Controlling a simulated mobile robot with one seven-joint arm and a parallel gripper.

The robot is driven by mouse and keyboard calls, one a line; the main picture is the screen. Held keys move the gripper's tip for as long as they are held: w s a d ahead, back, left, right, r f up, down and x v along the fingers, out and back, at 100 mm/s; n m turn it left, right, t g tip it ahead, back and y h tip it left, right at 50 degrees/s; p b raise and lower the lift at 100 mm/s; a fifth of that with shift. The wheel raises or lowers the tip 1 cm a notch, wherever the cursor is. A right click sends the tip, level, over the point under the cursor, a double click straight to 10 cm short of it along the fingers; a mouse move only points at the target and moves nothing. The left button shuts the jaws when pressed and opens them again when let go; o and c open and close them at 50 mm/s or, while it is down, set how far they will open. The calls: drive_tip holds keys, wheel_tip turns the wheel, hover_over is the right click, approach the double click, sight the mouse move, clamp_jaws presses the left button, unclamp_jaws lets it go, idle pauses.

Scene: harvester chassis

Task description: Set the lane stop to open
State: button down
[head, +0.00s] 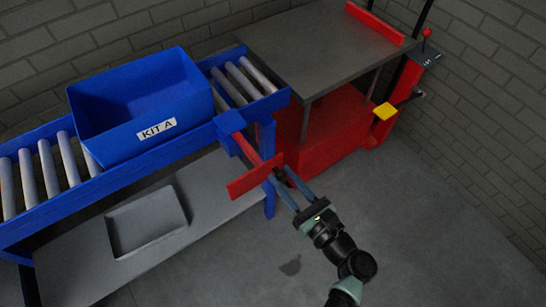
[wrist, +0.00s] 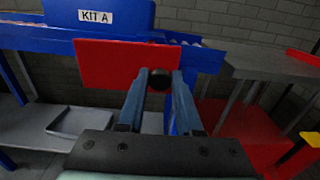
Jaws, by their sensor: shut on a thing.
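The lane stop is a red arm ending in a flat red plate (head: 248,178), hinged at a blue bracket (head: 230,128) on the front rail of the roller conveyor. The red plate also shows in the wrist view (wrist: 105,65), hanging in front of the blue rail. A dark round knob (wrist: 159,79) sits beside the plate. My gripper (head: 283,178) is shut on this knob, one blue finger on each side of it in the wrist view (wrist: 160,85). The arm slopes outward and down from the rail.
A blue bin (head: 145,105) labelled KIT A stands on the conveyor rollers (head: 45,165), left of the bracket. A grey shelf (head: 75,265) with a shallow tray (head: 147,220) lies below. A red lift cart (head: 335,130) with a grey top stands right. The floor around my arm is clear.

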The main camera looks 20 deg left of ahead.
drive_tip(key=shift+d, duration=0.1)
drive_tip(key=c, duration=0.7)
unclamp_jaws()
drive_tip(key=shift+o, duration=0.2)
drive_tip(key=v, duration=1.3)
